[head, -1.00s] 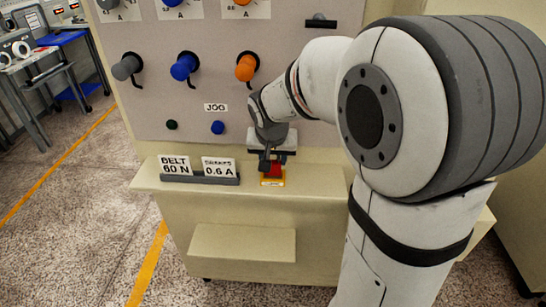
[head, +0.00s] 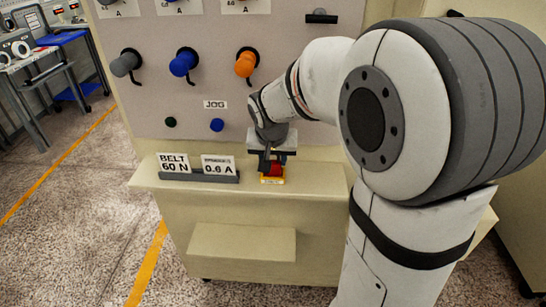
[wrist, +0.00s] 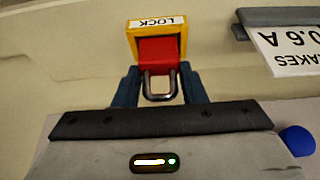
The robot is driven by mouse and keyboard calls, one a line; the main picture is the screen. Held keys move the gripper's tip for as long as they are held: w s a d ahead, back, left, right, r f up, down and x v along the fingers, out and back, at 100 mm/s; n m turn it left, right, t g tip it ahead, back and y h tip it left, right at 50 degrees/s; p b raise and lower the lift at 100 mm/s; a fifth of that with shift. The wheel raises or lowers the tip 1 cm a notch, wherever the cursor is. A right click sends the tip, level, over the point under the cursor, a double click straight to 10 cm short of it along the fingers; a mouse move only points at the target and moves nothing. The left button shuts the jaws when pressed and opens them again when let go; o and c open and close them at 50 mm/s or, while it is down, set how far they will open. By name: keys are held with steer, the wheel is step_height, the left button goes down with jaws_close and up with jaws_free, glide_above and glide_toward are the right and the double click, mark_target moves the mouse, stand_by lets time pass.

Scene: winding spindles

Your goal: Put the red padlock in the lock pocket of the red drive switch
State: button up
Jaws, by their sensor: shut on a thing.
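The red padlock (head: 275,169) is between the fingers of my gripper (head: 271,160), low over the shelf. In the wrist view its red body (wrist: 160,50) and metal shackle (wrist: 148,88) show, with the dark blue fingers of my gripper (wrist: 160,90) on both sides of the shackle. The yellow lock pocket (head: 271,181) sits on the shelf. In the wrist view the pocket (wrist: 131,47) bears a LOCK label and its rim frames the padlock body on three sides. How deep the padlock sits is hidden. I cannot make out a red drive switch for certain.
A grey holder (head: 200,177) with BELT and 0.6 A cards stands left of the pocket on the cream shelf (head: 320,183). Grey (head: 125,64), blue (head: 184,65) and orange (head: 245,64) knobs project from the panel above. The shelf's right part is partly hidden by my arm.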

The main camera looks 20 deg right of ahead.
steer(key=o, duration=1.1)
steer(key=shift+f, duration=0.1)
steer(key=v, duration=0.7)
steer(key=shift+s+a+r, duration=0.1)
steer(key=shift+s+r, duration=0.05)
steer(key=shift+r, duration=0.25)
steer(key=s+f+n, duration=0.1)
steer(key=s+f, duration=0.1)
steer(key=s, duration=0.4)
steer(key=s+f+n+g+y, duration=0.1)
steer(key=s+f, duration=0.1)
steer(key=s, duration=0.4)
steer(key=s+f+n, duration=0.1)
steer(key=s+f, duration=0.1)
steer(key=s, duration=0.4)
steer(key=shift+s+d+f+n+g, duration=0.1)
steer(key=shift+d+n+g, duration=0.1)
steer(key=shift+n+g, duration=0.2)
